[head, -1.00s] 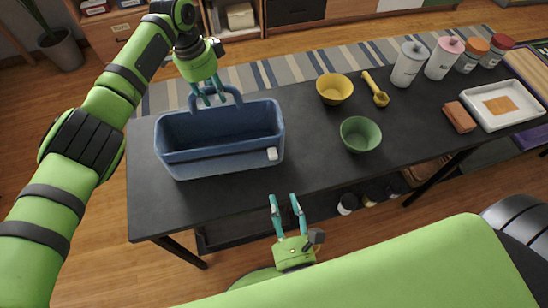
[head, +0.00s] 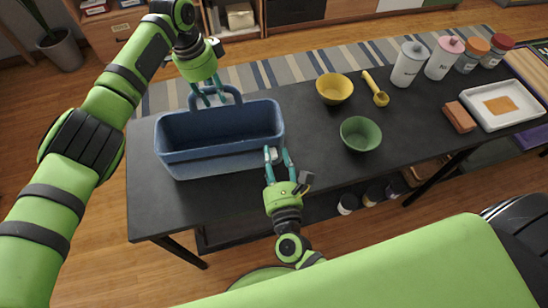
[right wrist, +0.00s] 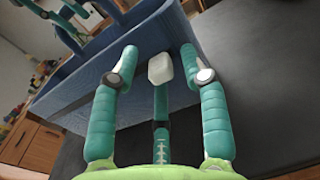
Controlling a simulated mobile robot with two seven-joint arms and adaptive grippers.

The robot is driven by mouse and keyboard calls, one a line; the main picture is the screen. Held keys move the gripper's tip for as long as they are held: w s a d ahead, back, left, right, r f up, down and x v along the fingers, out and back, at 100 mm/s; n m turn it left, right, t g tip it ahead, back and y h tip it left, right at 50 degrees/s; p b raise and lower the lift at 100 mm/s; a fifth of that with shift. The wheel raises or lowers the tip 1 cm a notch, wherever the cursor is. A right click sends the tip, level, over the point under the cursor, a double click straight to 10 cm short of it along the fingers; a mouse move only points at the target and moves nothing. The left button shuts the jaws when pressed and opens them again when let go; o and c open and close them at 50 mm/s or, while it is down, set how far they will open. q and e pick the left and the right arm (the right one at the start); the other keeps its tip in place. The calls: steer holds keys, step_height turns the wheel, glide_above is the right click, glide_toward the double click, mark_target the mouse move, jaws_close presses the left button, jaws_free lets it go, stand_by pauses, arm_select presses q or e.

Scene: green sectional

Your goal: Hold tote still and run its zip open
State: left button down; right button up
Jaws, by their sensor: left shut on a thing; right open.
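The blue tote (head: 187,165) stands on the dark table, its top looking open, with a looped handle at the back rim. My left gripper (head: 208,97) is shut on the tote's handle (head: 234,93) at the back. The white zip pull (right wrist: 160,68) sits at the right end of the tote's front side. My right gripper (head: 278,152) is at that corner, open, with one finger on each side of the zip pull and a gap to each in the right wrist view. In the head view the fingers partly cover the pull.
To the right stand a yellow bowl (head: 334,88), a green bowl (head: 360,134) and a yellow scoop (head: 378,93). Further right are several lidded jars (head: 408,64), a brown block (head: 459,117) and a white tray (head: 514,116). The table (head: 315,165) is bare between tote and green bowl.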

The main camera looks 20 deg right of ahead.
mark_target(254, 150)
jaws_close()
steer(key=shift+a, duration=0.1)
steer(key=a, duration=0.4)
steer(key=shift+w+a, duration=0.1)
steer(key=shift+w, duration=0.1)
jaws_free()
steer(key=shift+r, duration=0.1)
steer(key=shift+s, duration=0.1)
steer(key=s+a, duration=0.1)
steer(key=s, duration=1)
steer(key=shift+s, duration=0.4)
